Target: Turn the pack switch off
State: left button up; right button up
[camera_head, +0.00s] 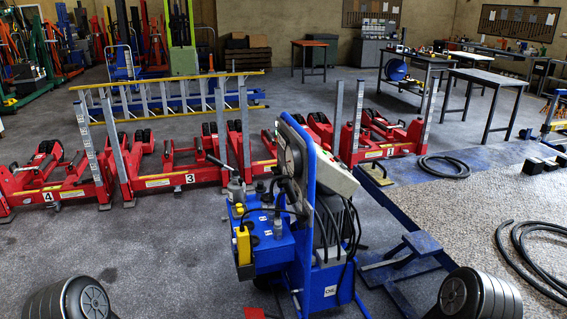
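The blue power pack (268,243) stands upright on the floor in the middle of the head view. It has a tall blue frame plate (300,190), a grey-white box (334,175) on the right side near the top, and black hoses and cables. A yellow part (243,247) hangs on its left face. A round gauge-like disc (293,160) shows near the top left of the plate. I cannot make out the switch or its position. Neither of my grippers is in view.
Red wheel-lift units (175,178) stand in a row behind the pack, with a yellow ladder (165,97) beyond. A blue metal stand (405,258) is right of the pack. Black hoses (540,255) lie on the right floor. Grey floor (150,250) left of the pack is clear.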

aim_at(275, 171)
jog(key=i+j+z, duration=0.1)
jog(key=i, duration=0.3)
jog(key=i+j+z, duration=0.1)
jog(key=i, duration=0.3)
jog(key=i+j+z, duration=0.1)
jog(key=i+j, duration=0.25)
